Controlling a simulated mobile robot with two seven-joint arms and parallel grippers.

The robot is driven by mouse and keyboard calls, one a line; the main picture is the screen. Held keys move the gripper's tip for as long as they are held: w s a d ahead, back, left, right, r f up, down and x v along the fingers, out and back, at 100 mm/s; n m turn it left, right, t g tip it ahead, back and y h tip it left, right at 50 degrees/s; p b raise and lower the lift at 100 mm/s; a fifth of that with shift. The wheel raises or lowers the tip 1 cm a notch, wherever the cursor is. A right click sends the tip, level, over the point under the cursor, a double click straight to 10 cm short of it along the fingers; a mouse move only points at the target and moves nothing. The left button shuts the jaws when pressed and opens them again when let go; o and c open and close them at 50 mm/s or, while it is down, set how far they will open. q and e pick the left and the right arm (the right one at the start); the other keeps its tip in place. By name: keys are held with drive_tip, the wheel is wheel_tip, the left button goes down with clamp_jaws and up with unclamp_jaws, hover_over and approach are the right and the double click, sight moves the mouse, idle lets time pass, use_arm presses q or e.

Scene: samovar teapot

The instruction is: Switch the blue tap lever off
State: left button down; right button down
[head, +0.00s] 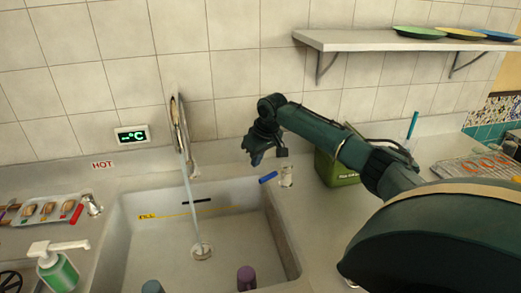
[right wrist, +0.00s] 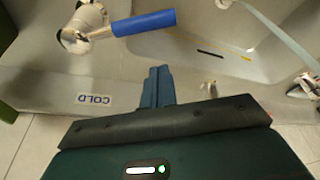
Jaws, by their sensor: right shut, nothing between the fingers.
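The blue tap lever (head: 267,177) sticks out to the left from its metal valve (head: 287,176) at the sink's right rim. In the right wrist view the blue lever (right wrist: 145,22) lies beyond the fingertips, with its metal valve (right wrist: 82,30) at its left end. My right gripper (head: 256,158) is shut and empty, just above and left of the lever in the head view. In the right wrist view its closed fingers (right wrist: 158,72) appear apart from the lever. Water (head: 190,205) runs from the faucet (head: 179,120) into the sink. My left gripper is out of view.
The sink (head: 150,255) holds a purple cup (head: 246,278) and a grey-blue cup (head: 152,287). A red lever (head: 76,213) is on the left, near a soap bottle (head: 58,268). A green bin (head: 335,170) stands right of the blue lever. A COLD label (right wrist: 95,99) shows near the fingers.

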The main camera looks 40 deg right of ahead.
sight(275, 174)
use_arm(q)
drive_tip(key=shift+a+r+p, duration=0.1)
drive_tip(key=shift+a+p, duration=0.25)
drive_tip(key=shift+p, duration=0.45)
use_arm(e)
drive_tip(key=s+f, duration=0.2)
drive_tip(key=s, duration=0.1)
drive_tip(key=shift+f, duration=0.35)
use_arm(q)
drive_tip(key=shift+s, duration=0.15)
use_arm(e)
drive_tip(key=shift+w, duration=0.15)
